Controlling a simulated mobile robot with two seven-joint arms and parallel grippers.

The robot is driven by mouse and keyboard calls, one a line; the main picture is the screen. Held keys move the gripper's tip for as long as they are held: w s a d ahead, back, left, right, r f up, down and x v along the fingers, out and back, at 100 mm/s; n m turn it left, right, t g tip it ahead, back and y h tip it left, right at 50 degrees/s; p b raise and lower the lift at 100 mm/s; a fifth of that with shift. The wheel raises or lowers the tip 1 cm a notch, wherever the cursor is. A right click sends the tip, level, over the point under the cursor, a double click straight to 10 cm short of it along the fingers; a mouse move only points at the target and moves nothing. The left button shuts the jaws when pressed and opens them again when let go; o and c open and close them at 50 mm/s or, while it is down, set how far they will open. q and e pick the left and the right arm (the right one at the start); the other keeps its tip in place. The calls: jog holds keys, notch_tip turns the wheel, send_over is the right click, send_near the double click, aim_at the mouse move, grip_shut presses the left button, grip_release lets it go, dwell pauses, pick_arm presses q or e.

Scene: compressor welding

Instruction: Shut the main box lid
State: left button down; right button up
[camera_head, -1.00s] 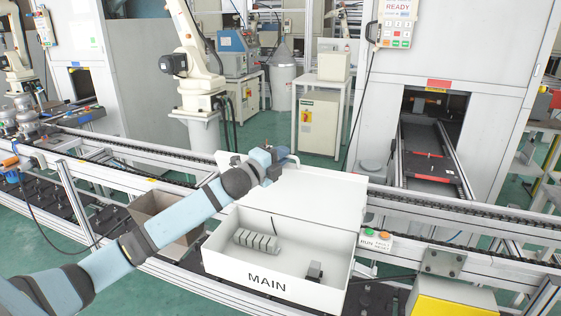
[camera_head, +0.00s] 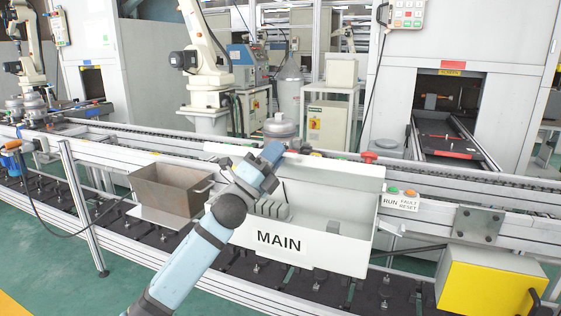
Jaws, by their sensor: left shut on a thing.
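The white main box (camera_head: 330,255), marked MAIN, stands open at the front of the line. Its white lid (camera_head: 335,170) stands raised along the back of the box, close to upright. My left arm reaches across the box from below. My left gripper (camera_head: 297,149) is at the lid's top edge, left of its middle, shut on what appears to be the lid's handle, which is largely hidden. My right gripper is not in view.
An open brown metal bin (camera_head: 172,192) stands left of the box. A RUN/FAULT RESET button panel (camera_head: 399,200) is close to the box's right side. A yellow-fronted box (camera_head: 485,290) is at the lower right. The conveyor rail (camera_head: 450,175) runs behind.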

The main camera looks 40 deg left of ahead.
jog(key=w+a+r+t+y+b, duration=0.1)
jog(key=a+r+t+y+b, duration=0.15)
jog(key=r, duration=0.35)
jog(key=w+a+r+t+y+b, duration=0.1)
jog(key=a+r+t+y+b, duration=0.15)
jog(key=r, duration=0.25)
pick_arm(q)
jog(key=s+f+m+h+b, duration=0.1)
jog(key=f+b, duration=0.1)
jog(key=f, duration=0.3)
jog(key=s+f+m+h+b, duration=0.1)
jog(key=f+b, duration=0.2)
jog(key=f, duration=0.2)
jog(key=s+d+f+m+t+h+b, duration=0.1)
jog(key=s+f+b, duration=0.1)
jog(key=f, duration=0.3)
jog(key=shift+b, duration=0.6)
jog(key=shift+f+b, duration=0.4)
jog(key=shift+f, duration=0.4)
jog(key=shift+r, duration=0.1)
jog(key=c, duration=1.3)
grip_release()
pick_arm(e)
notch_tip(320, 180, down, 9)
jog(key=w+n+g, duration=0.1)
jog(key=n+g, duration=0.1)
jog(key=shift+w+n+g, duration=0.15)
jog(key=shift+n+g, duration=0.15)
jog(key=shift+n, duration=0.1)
